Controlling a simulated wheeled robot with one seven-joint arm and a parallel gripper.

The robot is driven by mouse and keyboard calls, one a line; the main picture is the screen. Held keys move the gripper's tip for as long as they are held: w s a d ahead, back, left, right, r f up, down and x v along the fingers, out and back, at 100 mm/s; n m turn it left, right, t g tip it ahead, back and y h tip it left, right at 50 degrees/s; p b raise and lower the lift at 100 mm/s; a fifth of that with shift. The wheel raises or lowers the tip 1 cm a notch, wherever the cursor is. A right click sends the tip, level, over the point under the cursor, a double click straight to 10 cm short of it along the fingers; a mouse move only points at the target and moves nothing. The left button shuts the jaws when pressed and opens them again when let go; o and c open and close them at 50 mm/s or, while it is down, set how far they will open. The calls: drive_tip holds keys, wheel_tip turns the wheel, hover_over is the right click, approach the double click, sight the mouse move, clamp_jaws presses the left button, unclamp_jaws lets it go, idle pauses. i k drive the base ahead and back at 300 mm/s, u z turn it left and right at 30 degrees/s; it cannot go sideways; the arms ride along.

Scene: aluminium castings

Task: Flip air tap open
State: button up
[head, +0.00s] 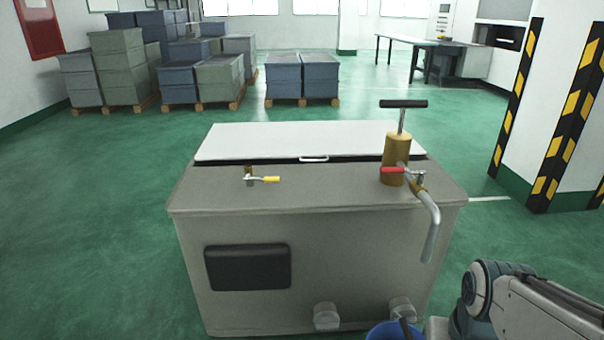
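Two lever taps are on top of a grey cabinet (320,191). The left one is a small brass tap with a yellow lever (270,179); its lever lies level and points right. The other has a red lever (393,170), lying level and pointing left, in front of a brass pump cylinder (396,147) with a black T-handle (404,104) raised on its rod. A bent metal spout (431,225) hangs down beside it. No label shows which tap is for air. My arm is at the lower right, clear of both taps; my gripper is out of view.
A white lid (300,139) with a handle covers the cabinet's rear. A blue bucket (385,332) is at its front foot, partly cut off. A striped pillar (557,110) stands right. Stacked crates (120,70) stand far back left.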

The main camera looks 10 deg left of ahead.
sight(247, 179)
drive_tip(key=k, duration=1.35)
drive_tip(key=u, duration=0.55)
drive_tip(key=i, duration=0.55)
drive_tip(key=u, duration=0.75)
drive_tip(key=i, duration=0.65)
drive_tip(key=z, duration=0.55)
drive_tip(key=i, duration=0.65)
drive_tip(key=z, duration=0.65)
